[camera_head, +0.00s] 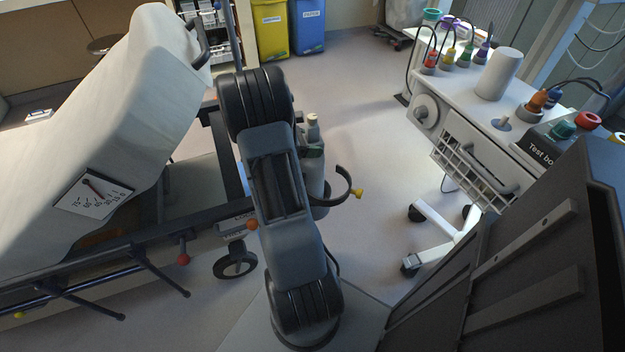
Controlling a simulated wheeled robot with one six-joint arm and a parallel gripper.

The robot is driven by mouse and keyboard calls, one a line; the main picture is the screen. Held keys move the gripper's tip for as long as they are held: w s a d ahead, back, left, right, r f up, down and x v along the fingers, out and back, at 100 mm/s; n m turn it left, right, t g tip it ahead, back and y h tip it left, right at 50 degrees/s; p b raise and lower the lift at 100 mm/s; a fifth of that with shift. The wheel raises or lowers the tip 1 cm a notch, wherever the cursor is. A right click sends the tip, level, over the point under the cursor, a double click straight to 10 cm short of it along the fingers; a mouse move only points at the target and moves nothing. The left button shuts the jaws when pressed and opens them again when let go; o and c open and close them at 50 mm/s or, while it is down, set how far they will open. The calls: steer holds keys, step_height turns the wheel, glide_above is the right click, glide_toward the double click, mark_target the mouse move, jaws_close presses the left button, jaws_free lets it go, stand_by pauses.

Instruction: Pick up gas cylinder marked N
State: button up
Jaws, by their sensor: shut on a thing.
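A grey gas cylinder (314,176) stands upright just right of my arm, with a pale valve top. My arm hides its left side, and I cannot read a letter on it. A dark open ring holder (343,190) with a yellow knob curves beside its lower part. Part of my gripper (311,149) shows as a dark band across the cylinder's upper body. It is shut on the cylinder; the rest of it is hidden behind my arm.
A stretcher (110,130) with a raised back and dark rails fills the left. A white trolley (470,85) with a wire basket and coloured-capped items stands right. Yellow (270,28) and blue (307,25) bins stand behind. The floor between stretcher and trolley is clear.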

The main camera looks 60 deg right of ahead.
jaws_close()
steer(key=shift+r, duration=0.15)
